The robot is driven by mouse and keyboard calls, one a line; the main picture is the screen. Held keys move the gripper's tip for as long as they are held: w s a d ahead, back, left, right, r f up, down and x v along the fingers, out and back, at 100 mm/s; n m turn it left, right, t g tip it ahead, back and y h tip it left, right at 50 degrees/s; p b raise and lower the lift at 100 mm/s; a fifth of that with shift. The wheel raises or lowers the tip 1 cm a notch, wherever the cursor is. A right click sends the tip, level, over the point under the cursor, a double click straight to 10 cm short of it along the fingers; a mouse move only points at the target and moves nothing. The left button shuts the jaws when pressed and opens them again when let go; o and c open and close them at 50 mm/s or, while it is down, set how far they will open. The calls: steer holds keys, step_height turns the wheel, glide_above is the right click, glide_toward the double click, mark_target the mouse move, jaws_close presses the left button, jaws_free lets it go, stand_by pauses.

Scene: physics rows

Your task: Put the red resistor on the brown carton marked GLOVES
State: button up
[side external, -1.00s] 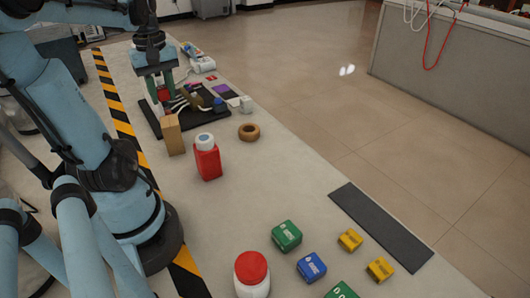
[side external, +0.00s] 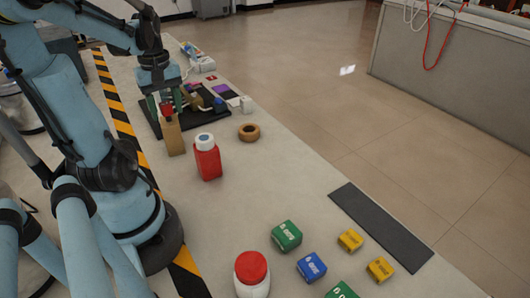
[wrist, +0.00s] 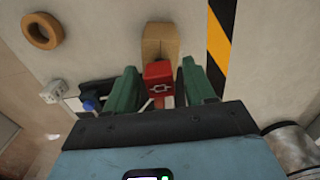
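The red resistor (wrist: 158,76) is a small red block with a white symbol, between the green fingers of my gripper (wrist: 161,80) in the wrist view. The fingers are close along both its sides and appear shut on it. The brown carton (wrist: 161,42) is right beyond the block. In the side view my gripper (side external: 165,102) points down with the red block over the top of the upright carton (side external: 173,137). I cannot tell whether the block touches the carton. The carton's marking is not readable.
A dark mat (side external: 213,119) with several small parts lies behind the carton. A red bottle with a white cap (side external: 208,162) and a brown ring (side external: 249,132) stand nearby. Green, blue and yellow blocks and a red-lidded jar (side external: 251,277) are at the front. The middle of the table is clear.

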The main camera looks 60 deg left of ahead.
mark_target(165, 104)
stand_by(0.3)
step_height(165, 104, up, 12)
steer(key=w+d+f+m+t, duration=0.2)
steer(key=w+d+f+m, duration=0.1)
steer(key=d+m, duration=0.3)
steer(key=w+d+f+m+t, duration=0.2)
steer(key=w+d+m, duration=0.4)
steer(key=d, duration=0.4)
steer(key=w+d+f+m+t, duration=0.3)
steer(key=d+m, duration=0.3)
steer(key=d, duration=0.2)
steer(key=shift+w+d+f, duration=0.3)
steer(key=shift+w+f, duration=0.15)
steer(key=shift+w, duration=0.3)
